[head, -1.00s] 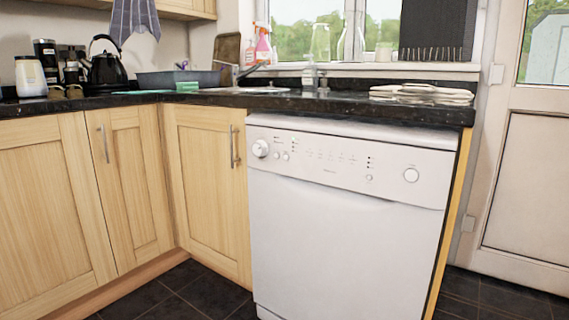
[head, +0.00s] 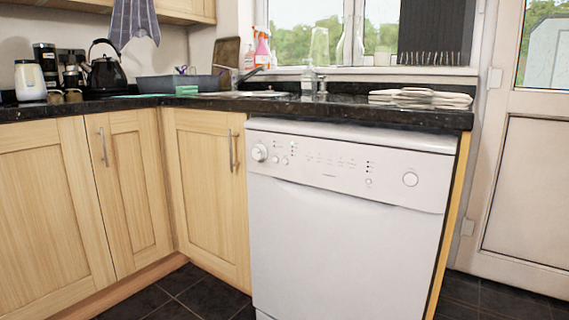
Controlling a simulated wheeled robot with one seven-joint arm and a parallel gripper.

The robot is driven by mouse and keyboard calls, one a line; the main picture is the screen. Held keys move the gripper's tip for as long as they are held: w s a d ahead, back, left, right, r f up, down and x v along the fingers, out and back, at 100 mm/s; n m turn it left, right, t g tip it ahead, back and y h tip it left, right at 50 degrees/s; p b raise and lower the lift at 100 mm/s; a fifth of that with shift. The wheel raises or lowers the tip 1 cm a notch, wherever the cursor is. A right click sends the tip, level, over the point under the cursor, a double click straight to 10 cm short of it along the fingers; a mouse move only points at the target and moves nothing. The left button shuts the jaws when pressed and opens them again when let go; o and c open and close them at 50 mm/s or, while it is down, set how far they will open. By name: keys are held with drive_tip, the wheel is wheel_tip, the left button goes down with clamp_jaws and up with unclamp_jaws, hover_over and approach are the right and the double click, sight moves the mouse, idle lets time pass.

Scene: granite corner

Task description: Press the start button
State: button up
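A white dishwasher (head: 345,245) stands under the black granite worktop, with its door shut. Its control panel (head: 345,168) runs along the top of the front. A large round button (head: 410,179) sits at the right end of the panel, and a smaller round button (head: 368,182) sits left of it. A round dial (head: 259,152) is at the left end, with small buttons beside it. The labels are too small to read, so I cannot tell which is the start button. My gripper is not in view.
Wooden cupboards (head: 55,205) with metal handles stand to the left, meeting the dishwasher at a corner. The granite worktop (head: 340,112) overhangs the dishwasher and holds folded cloths (head: 420,98). A white door (head: 530,190) is at the right. Dark floor tiles (head: 180,295) show at the bottom.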

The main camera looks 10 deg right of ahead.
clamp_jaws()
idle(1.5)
